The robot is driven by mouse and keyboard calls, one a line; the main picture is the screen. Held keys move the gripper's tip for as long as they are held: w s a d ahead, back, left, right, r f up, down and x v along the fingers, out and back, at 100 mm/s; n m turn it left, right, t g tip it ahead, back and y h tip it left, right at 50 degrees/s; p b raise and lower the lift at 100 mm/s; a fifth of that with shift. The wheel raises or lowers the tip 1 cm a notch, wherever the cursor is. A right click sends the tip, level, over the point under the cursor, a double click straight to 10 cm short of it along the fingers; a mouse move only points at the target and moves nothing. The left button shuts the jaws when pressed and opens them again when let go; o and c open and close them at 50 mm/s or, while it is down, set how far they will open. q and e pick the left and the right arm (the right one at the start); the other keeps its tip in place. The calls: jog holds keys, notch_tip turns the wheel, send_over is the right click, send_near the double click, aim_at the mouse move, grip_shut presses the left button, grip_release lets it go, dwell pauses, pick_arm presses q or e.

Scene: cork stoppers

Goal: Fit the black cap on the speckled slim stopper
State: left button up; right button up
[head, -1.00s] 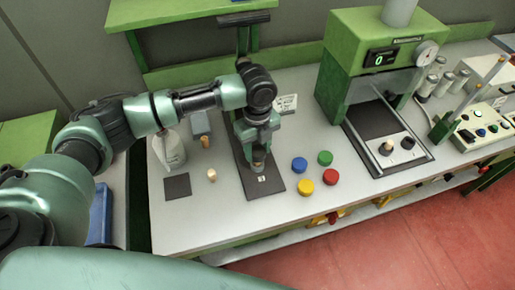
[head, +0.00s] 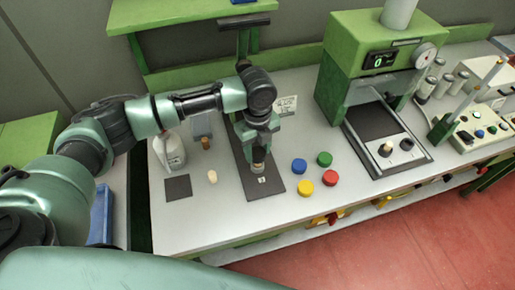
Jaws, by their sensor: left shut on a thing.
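My left gripper (head: 258,162) points down over the dark mat (head: 268,187) on the bench. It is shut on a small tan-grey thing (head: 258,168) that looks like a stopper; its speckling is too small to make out. I cannot tell whether it touches the mat. A pale stopper (head: 212,177) stands left of the mat, and a brown one (head: 206,143) stands behind it. A small black round thing (head: 407,144) is on the press plate at the right; I cannot tell whether it is the black cap. My right gripper is out of view.
Blue (head: 299,166), green (head: 324,159), yellow (head: 305,187) and red (head: 330,177) caps lie right of the mat. The green press (head: 345,60) stands behind right. A white jug (head: 170,153) and a dark square pad (head: 177,187) are at left.

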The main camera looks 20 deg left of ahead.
aim_at(257, 152)
pick_arm(q)
jog(key=shift+p, duration=0.45)
dwell(0.6)
jog(key=shift+f, duration=0.1)
dwell(0.5)
jog(key=shift+f, duration=1.05)
dwell(1.0)
jog(key=o, duration=1.4)
jog(key=shift+c, duration=0.2)
notch_tip(257, 152, up, 8)
jog(key=shift+f+b, duration=0.1)
jog(key=shift+b, duration=1)
